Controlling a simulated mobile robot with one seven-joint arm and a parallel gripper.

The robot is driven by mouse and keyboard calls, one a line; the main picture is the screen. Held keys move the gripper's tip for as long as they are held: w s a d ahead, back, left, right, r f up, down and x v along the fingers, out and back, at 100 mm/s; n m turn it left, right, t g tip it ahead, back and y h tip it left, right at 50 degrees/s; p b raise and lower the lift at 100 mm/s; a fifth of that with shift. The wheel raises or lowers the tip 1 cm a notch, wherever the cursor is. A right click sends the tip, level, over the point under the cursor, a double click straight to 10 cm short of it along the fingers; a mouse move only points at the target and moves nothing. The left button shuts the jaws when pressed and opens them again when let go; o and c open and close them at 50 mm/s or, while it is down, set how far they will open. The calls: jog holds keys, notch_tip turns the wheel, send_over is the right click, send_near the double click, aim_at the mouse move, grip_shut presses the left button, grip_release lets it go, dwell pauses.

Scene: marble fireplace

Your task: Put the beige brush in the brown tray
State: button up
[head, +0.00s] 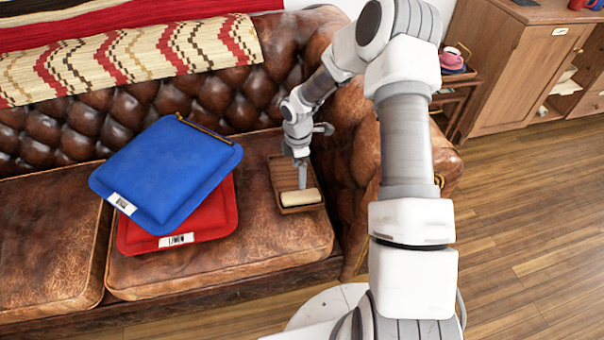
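The beige brush (298,198) is a small pale block shape at the front end of the brown tray (282,176). It appears to lie within the tray's rim. The tray is wooden and rests on the right seat of the leather sofa. My gripper (302,184) points down over the tray, with its fingers right at the brush's back side. One finger hides the other, so I cannot tell whether they grip the brush or only stand beside it.
A blue cushion (165,172) lies on a red cushion (190,225) left of the tray, with a thin brown stick-like thing (205,130) on its top edge. The sofa's right armrest (352,150) is close to my arm. The sofa seat (270,245) in front of the tray is clear.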

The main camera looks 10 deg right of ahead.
jog(key=s+d+r+m+t+h, duration=0.1)
jog(key=s+r+m, duration=0.35)
jog(key=r, duration=0.85)
jog(key=s+d+r+m+t+h, duration=0.1)
jog(key=s+r+m, duration=0.35)
jog(key=r, duration=0.95)
jog(key=s+a+r+m+t+y, duration=0.1)
jog(key=s+r+m, duration=0.3)
jog(key=s, duration=0.5)
jog(key=s+a+r+m+t+y, duration=0.1)
jog(key=s+r+m+t, duration=0.1)
jog(key=s+r+m, duration=0.3)
jog(key=s, duration=0.4)
jog(key=shift+s+t, duration=0.2)
jog(key=shift+t, duration=0.1)
jog(key=shift+r, duration=0.1)
notch_tip(320, 180, up, 19)
jog(key=p, duration=1.9)
jog(key=shift+r, duration=0.15)
